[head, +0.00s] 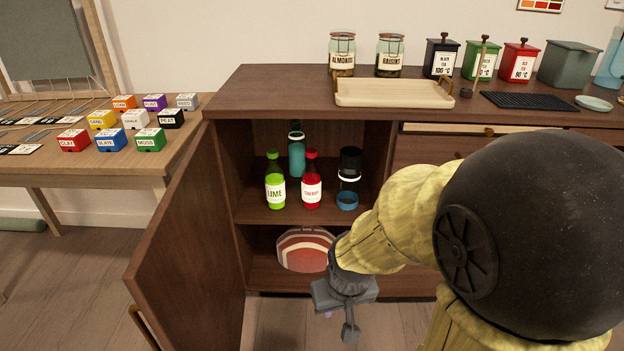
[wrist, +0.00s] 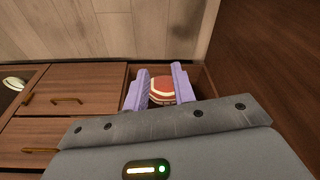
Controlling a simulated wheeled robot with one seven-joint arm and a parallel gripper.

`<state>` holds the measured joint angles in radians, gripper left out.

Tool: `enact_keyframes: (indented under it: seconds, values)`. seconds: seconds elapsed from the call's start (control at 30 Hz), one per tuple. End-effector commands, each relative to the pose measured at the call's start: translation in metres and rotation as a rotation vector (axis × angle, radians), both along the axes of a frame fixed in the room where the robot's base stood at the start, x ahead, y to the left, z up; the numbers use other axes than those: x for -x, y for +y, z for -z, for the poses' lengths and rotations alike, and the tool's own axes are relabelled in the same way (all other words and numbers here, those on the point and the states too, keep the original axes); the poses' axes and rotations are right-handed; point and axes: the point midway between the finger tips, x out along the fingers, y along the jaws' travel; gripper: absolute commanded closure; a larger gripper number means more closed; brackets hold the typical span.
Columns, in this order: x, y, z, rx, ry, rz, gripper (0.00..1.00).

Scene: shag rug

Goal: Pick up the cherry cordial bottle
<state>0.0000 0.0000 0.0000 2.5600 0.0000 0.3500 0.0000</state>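The cherry cordial bottle (head: 311,186) is red with a white label and stands upright on the upper shelf of the open cabinet. A green lime bottle (head: 275,188) stands close on its left. My gripper (head: 345,318) is below and in front of that shelf, apart from the bottle; its fingers are mostly hidden in the head view. In the wrist view my gripper (wrist: 160,70) shows two spread purple fingers with nothing held between them. The cherry bottle cannot be made out in the wrist view.
A red striped round item (head: 305,249) is on the lower shelf. The open cabinet door (head: 185,245) flanks the left.

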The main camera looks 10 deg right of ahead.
Motion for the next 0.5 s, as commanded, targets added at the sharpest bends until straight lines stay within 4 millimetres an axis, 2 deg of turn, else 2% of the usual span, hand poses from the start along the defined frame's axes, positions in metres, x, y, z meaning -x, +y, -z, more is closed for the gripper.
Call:
enact_keyframes:
  seconds: [0.13, 0.23, 0.5]
  values:
    - [0.0, 0.0, -0.003, 0.0, 0.0, 0.0, 0.74]
    - [0.0, 0.0, -0.014, 0.0, 0.0, 0.0, 0.74]
    - [0.0, 0.0, -0.07, 0.0, 0.0, 0.0, 0.74]
